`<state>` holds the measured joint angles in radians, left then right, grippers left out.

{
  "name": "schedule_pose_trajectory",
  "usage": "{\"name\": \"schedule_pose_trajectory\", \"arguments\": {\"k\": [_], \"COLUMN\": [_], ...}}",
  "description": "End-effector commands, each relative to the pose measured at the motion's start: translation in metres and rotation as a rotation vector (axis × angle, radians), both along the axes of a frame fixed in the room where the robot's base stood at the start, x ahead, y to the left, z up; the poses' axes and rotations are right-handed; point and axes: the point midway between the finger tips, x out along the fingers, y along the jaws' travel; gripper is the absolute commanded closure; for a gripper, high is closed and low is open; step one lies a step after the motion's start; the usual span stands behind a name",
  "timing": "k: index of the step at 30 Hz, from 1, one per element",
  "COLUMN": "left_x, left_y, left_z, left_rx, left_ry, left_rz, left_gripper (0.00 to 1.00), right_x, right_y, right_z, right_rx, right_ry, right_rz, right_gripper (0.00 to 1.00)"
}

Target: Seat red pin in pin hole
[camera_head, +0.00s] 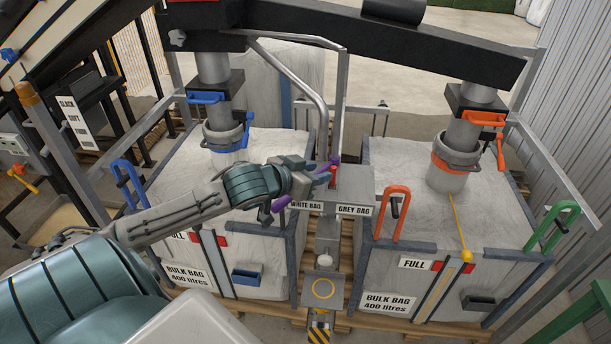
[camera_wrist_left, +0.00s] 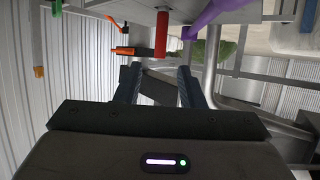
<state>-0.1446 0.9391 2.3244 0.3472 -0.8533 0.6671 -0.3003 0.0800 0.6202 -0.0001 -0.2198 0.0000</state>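The red pin (camera_head: 332,175) stands upright by the top of the grey post box, between the labels "WHITE BAG" and "GREY BAG". In the left wrist view the red pin (camera_wrist_left: 161,35) shows just beyond the fingertips, roughly in line with the gap between them. My left gripper (camera_head: 322,172) is open beside the pin; its two spread fingers show in the wrist view (camera_wrist_left: 158,70) with no pin clearly between them. I cannot tell whether a finger touches the pin. The pin's lower end and the pin hole cannot be made out. My right gripper is not in view.
Bulk bags stand left (camera_head: 175,252) and right (camera_head: 400,270) of the grey box (camera_head: 351,184). An orange handle (camera_head: 395,212) stands to the right.

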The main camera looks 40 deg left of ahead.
Motion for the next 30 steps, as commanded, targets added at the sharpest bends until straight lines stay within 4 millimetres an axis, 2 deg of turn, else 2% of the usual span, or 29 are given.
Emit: {"name": "schedule_pose_trajectory", "arguments": {"k": [12,30], "left_x": [-0.025,-0.028], "left_y": [0.004,0.003], "left_z": [0.010,0.012], "left_rx": [0.005,-0.001], "left_ry": [0.000,0.000], "left_rz": [0.003,0.000], "left_gripper": [0.65,0.65], "right_x": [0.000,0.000], "right_y": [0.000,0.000], "right_z": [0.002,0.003], "right_rx": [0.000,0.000], "right_ry": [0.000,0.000], "right_rz": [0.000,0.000], "right_gripper": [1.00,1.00]}}
